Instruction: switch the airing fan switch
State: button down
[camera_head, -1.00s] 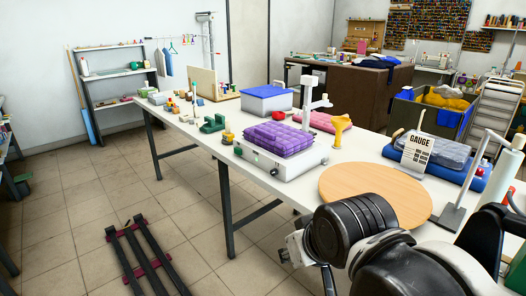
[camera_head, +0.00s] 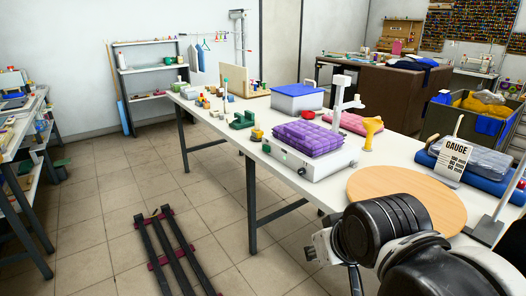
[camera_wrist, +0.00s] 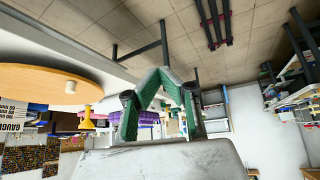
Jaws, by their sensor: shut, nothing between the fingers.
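I cannot make out a thing that is clearly the airing fan switch. A white boxy device (camera_head: 318,164) on the long table carries a purple bagged comforter (camera_head: 307,138). Its front shows small dark round parts, possibly knobs. A white post (camera_head: 341,92) stands behind it. In the wrist view, which is upside down, my gripper (camera_wrist: 160,72) has green fingers meeting at the tips, with nothing between them. The purple comforter (camera_wrist: 148,118) shows beyond the fingers, well apart from them. In the head view my arm hides the gripper.
The long white table (camera_head: 390,150) holds a round wooden board (camera_head: 407,196), a yellow funnel-like thing (camera_head: 371,130), a blue-lidded box (camera_head: 298,98) and a gauge card (camera_head: 453,160). Dark slats (camera_head: 173,250) lie on the floor. A side table (camera_head: 25,125) stands left. Tiled floor between is partly clear.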

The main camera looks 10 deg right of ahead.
jog(key=w+d+r+n+h+b, duration=0.1)
jog(key=w+r+n+h, duration=0.2)
jog(key=w, duration=0.9)
jog(key=w+d+r+n+h+b, duration=0.15)
jog(key=w+n, duration=0.45)
jog(key=w, duration=0.6)
jog(key=w+r+n+h+b, duration=0.1)
jog(key=w+n+h, duration=0.25)
jog(key=w, duration=0.85)
jog(key=w+a+f+n+h+b, duration=0.1)
jog(key=w+a+f+n+h, duration=0.15)
jog(key=w, duration=0.55)
jog(key=w+a+f+n+h, duration=0.1)
jog(key=w+a+f+n, duration=0.1)
jog(key=w+f+n, duration=0.35)
jog(key=w+a+f+n+t+h+b, duration=0.1)
jog(key=w+a+f+n+t+h, duration=0.1)
jog(key=w+a+f, duration=0.6)
jog(key=shift+w+f+n+h+b, duration=0.25)
jog(key=shift+w+n+h+b, duration=0.05)
jog(key=shift+w+n+h, duration=0.55)
jog(key=shift+d, duration=0.1)
